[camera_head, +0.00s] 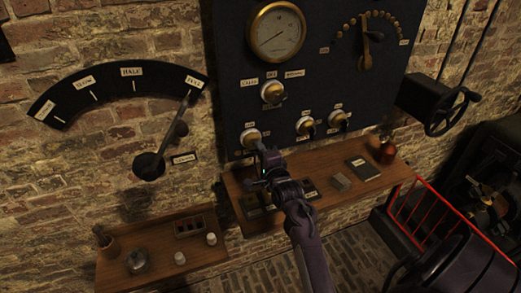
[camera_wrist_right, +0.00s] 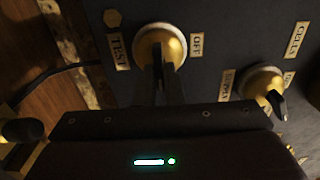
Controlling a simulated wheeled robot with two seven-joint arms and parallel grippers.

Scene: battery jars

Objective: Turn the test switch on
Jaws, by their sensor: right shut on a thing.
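The test switch is a round brass knob on a pale base, low on the left of the dark panel (camera_head: 225,95). In the head view the knob (camera_head: 250,136) shows just above my right gripper (camera_head: 262,150). In the right wrist view the brass knob (camera_wrist_right: 160,44) sits between a TEST label (camera_wrist_right: 117,47) and an OFF label (camera_wrist_right: 196,46). My right gripper (camera_wrist_right: 160,88) is shut on the switch's handle, with its fingers at the knob's lower edge. My left gripper is not in view.
Similar switches (camera_head: 305,125) sit to the right on the panel. A large lever dial (camera_head: 150,165) is on the left wall.

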